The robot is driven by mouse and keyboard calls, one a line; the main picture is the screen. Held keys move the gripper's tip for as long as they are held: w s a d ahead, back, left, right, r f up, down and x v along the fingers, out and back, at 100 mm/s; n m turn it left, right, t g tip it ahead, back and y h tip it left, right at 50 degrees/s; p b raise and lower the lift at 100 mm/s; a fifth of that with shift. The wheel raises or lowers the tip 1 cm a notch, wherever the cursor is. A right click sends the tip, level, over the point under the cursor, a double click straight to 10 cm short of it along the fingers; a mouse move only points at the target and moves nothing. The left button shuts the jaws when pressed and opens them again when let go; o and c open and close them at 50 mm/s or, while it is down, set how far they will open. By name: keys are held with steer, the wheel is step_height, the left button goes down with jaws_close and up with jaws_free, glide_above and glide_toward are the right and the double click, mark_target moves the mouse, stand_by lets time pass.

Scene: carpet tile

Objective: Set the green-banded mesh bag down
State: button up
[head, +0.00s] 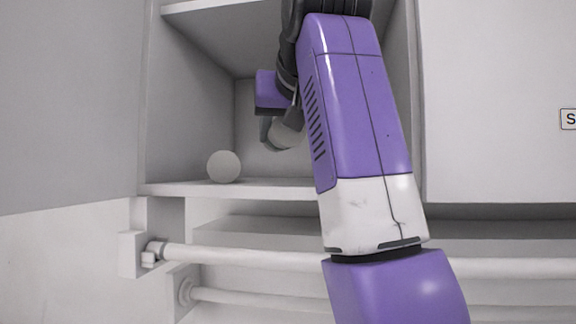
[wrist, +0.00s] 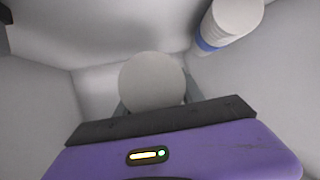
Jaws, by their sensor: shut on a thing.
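My gripper (head: 279,132) is inside an open cubby and shut on a pale, round-ended thing (head: 286,136), apparently the mesh bag. In the wrist view my gripper (wrist: 157,104) has its grey fingers on either side of the held bag (wrist: 152,79), which shows as a plain pale disc. No green band or mesh shows on it; the fingers and the viewing angle hide its sides. In the head view it appears above the cubby floor (head: 200,188); I cannot tell whether it touches anything.
Another pale, round-ended thing (head: 224,166) rests near the cubby's front left edge. The wrist view shows a pale cylinder with a blue band (wrist: 235,20), perhaps the same thing. Cubby walls close in on both sides. White rails (head: 240,257) run below.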

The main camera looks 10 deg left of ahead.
mark_target(289, 145)
steer(key=shift+s+f+p, duration=0.1)
steer(key=shift+f+p, duration=0.35)
steer(key=shift+f, duration=2.35)
steer(key=shift+f, duration=0.1)
steer(key=o, duration=1.4)
steer(key=shift+c, duration=0.2)
steer(key=b+v, duration=0.3)
steer(key=v, duration=0.5)
steer(key=shift+s, duration=0.3)
steer(key=shift+s+d+b, duration=0.15)
steer(key=shift+s+b, duration=0.1)
steer(key=shift+b, duration=1.65)
steer(key=b, duration=0.3)
steer(key=shift+s+d+r, duration=0.15)
steer(key=shift+s+r, duration=0.2)
